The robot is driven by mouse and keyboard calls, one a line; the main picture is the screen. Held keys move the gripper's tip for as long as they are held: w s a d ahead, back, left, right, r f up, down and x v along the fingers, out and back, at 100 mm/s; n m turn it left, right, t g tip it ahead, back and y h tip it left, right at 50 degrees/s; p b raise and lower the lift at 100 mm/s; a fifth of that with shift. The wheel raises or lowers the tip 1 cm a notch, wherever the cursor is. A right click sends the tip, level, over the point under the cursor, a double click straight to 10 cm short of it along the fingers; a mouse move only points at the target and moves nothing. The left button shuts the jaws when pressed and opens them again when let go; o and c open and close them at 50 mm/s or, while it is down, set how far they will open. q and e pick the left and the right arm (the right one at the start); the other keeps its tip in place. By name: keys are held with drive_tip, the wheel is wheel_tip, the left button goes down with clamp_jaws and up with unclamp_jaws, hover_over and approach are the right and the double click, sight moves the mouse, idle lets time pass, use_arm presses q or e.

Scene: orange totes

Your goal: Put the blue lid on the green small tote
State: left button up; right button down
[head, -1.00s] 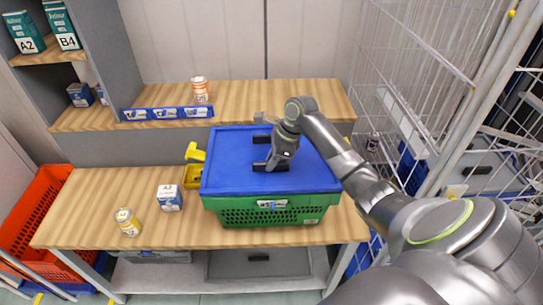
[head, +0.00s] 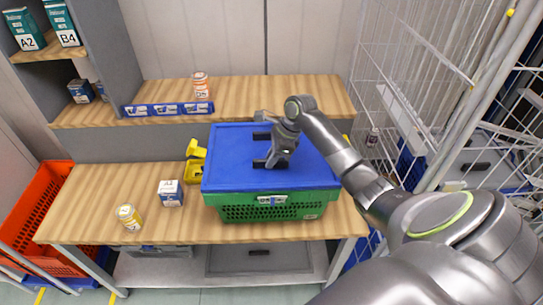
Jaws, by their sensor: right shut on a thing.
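The blue lid (head: 235,160) lies over the top of the green small tote (head: 270,208) on the wooden table. It covers the tote's opening, and the tote's green front wall shows below the lid's front edge. I cannot tell whether the lid is fully seated all around. My right gripper (head: 268,150) is over the middle of the lid, shut on the lid's dark handle. My right arm comes in from the right. My left gripper is not in view.
A yellow object (head: 196,160) stands left of the tote. An orange tote (head: 38,215) is at the far left. A wire cage (head: 415,90) stands right.

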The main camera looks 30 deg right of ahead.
drive_tip(key=shift+s+f, duration=0.1)
drive_tip(key=shift+f, duration=0.05)
drive_tip(key=c, duration=1.3)
unclamp_jaws()
drive_tip(key=b+v, duration=0.2)
drive_tip(key=v, duration=1.5)
drive_tip(key=shift+r, duration=0.25)
drive_tip(key=shift+f, duration=0.1)
